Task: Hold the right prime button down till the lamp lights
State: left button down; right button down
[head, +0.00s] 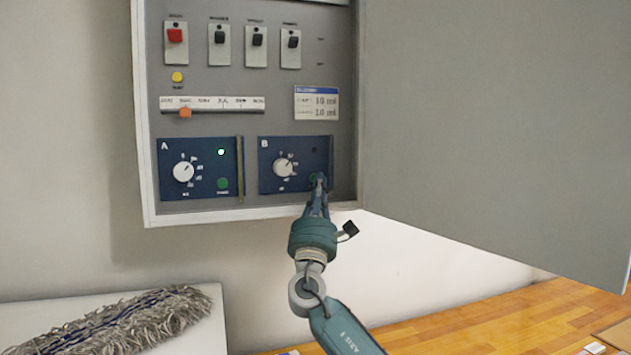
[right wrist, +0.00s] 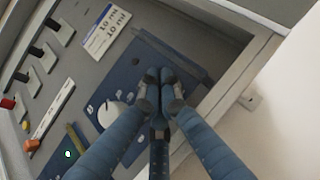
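The right dosing panel B (head: 268,182) is a blue plate with a white knob (head: 283,167) and a green prime button (head: 313,178) at its lower right. My right gripper (head: 319,181) has its fingertips at this button and covers part of it; I cannot tell whether the button is pressed in. In the right wrist view the two fingertips (right wrist: 159,77) are together with nothing between them, and they hide the button. No lit lamp shows on panel B. On the left panel A (head: 204,188) a lamp (head: 221,152) glows white above its green button (head: 222,183). My left gripper is out of view.
A row of switches, one red (head: 175,35), and a slider with an orange knob (head: 185,113) sit above the panels. The open cabinet door (head: 490,130) stands close on the right. A grey mop head (head: 120,325) lies on a white surface below left.

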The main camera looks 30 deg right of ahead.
jog(key=shift+w+b, duration=0.3)
jog(key=shift+s, duration=0.15)
dwell(2.0)
jog(key=shift+s+a+p, duration=0.15)
jog(key=shift+s+p, duration=0.2)
jog(key=shift+s, duration=0.3)
jog(key=shift+s+a+p, duration=0.2)
jog(key=shift+s+p, duration=0.1)
jog(key=shift+s, duration=0.5)
jog(key=shift+s+a+p, duration=0.2)
jog(key=shift+s+p, duration=0.15)
jog(key=shift+s, duration=0.5)
jog(key=shift+s+a+p, duration=0.2)
jog(key=shift+s+p, duration=0.1)
jog(key=shift+s, duration=0.5)
